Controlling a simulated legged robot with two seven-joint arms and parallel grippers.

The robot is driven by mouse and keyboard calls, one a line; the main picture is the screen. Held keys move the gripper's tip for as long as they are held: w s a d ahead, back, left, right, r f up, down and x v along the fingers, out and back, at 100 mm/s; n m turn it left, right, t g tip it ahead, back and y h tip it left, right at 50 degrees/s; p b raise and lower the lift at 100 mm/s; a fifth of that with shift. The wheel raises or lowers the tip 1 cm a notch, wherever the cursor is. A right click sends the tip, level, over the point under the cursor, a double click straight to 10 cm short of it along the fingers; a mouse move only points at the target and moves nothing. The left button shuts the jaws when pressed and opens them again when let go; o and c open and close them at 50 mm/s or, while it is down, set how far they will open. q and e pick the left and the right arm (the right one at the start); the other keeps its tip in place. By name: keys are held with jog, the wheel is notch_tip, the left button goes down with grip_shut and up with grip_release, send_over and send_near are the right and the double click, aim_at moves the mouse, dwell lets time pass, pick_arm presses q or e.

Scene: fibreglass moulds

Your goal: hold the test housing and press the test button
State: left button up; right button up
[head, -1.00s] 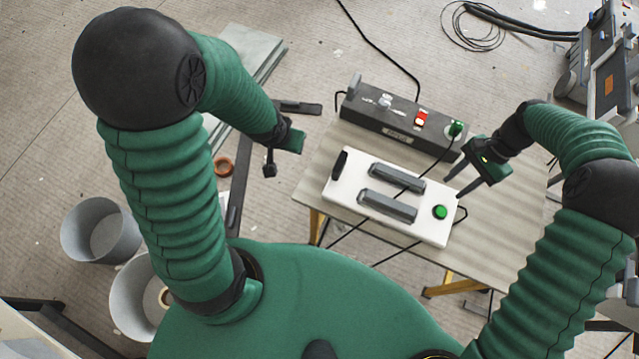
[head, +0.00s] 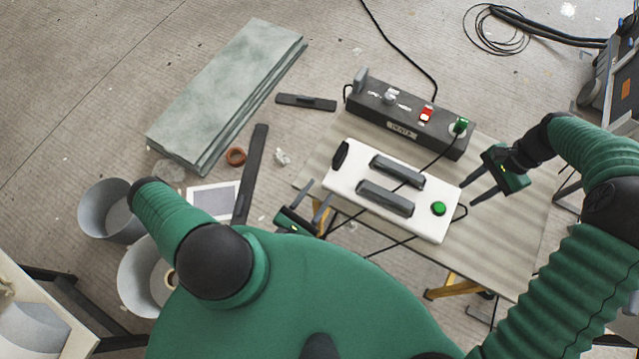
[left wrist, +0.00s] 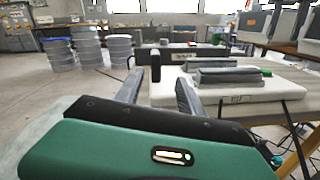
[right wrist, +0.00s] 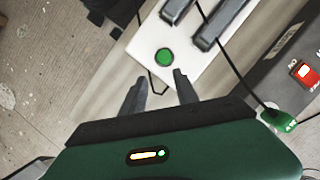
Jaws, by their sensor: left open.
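The white test housing (head: 345,178) lies on the table, with two grey bars on top, a black handle (head: 341,156) at its left end and the green test button (head: 438,208) at its right end. My left gripper (head: 322,215) is open and empty, low beside the housing's left end. In the left wrist view the housing (left wrist: 225,92) and its upright black handle (left wrist: 155,66) are ahead of the fingers. My right gripper (head: 467,194) is open and empty just off the housing's right end. In the right wrist view the button (right wrist: 165,57) is beyond the fingertips.
A dark control box (head: 405,120) with a red switch and green plug stands behind the housing, with a cable crossing it. The table (head: 500,240) is bare at the right. Grey slabs (head: 225,95) and buckets (head: 105,208) are on the floor at left.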

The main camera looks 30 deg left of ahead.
aim_at(346, 145)
pick_arm(q)
jog(key=w+n, duration=0.1)
jog(key=w+a+n+y, duration=0.1)
jog(key=w+n, duration=0.1)
jog(key=shift+w+a+r+n+y, duration=0.25)
jog(key=shift+w+n+y, duration=0.05)
jog(key=shift+w, duration=0.1)
jog(key=w, duration=0.3)
jog(key=w+d, duration=0.1)
jog(key=w, duration=0.6)
jog(key=shift+d+r, duration=0.15)
jog(key=shift+d, duration=0.25)
jog(key=shift+w+a, duration=0.2)
jog(key=shift+w, duration=0.4)
jog(key=shift+w+a, duration=0.15)
jog(key=shift+w, duration=0.45)
jog(key=shift+w+a, duration=0.3)
jog(key=shift+a, duration=0.3)
jog(key=shift+d, duration=0.6)
jog(key=c, duration=0.9)
jog(key=shift+a, duration=0.3)
grip_shut()
pick_arm(e)
jog(key=shift+a+r, duration=0.15)
jog(key=shift+a, duration=0.75)
pick_arm(q)
jog(key=shift+d, duration=0.15)
jog(key=shift+f, duration=0.2)
pick_arm(e)
grip_shut()
